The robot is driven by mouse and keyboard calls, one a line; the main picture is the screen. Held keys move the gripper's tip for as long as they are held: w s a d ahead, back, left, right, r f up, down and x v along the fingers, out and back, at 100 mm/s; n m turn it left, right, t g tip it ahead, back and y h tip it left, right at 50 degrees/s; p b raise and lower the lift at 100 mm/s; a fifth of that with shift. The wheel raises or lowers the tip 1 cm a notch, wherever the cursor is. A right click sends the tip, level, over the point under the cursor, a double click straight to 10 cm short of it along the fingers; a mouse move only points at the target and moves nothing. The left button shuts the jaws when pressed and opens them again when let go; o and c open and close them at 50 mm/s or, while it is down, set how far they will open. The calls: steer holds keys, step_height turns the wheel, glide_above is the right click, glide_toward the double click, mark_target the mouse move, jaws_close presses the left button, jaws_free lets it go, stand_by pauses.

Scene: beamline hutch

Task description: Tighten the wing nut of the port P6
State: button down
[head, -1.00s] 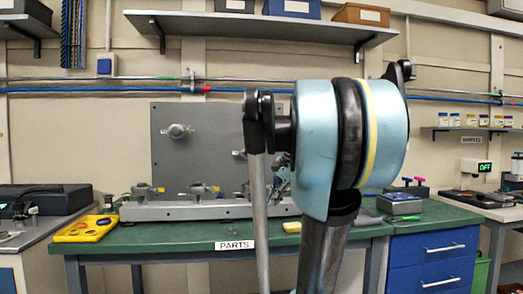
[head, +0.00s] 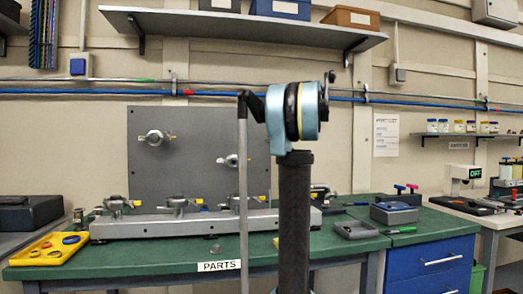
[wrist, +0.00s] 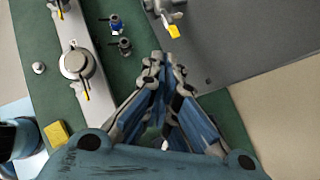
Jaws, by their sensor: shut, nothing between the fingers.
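In the head view a grey upright panel (head: 190,125) carries a port with a metal wing nut (head: 154,138) and a yellow tag, and a second port (head: 232,161) beside my arm. A grey rail (head: 150,228) on the green bench holds several more ports with clamps and yellow tags. I cannot read any port number, so I cannot tell which is P6. In the wrist view my gripper (wrist: 166,62) is shut and empty over the bench, between the rail (wrist: 92,90) and the panel (wrist: 240,50). A port with a yellow tag (wrist: 174,31) lies just beyond the fingertips. The head view hides my gripper.
A yellow tray (head: 45,251) with rings stands at the bench's left. A yellow block (wrist: 57,134), a small metal part (wrist: 38,68) and small blue and dark fittings (wrist: 118,32) lie near the rail.

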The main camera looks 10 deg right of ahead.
mark_target(243, 156)
steer(key=a+r+x, duration=0.1)
steer(key=r+x, duration=0.1)
steer(key=x, duration=1)
steer(key=shift+w+a, duration=0.4)
steer(key=shift+d, duration=0.1)
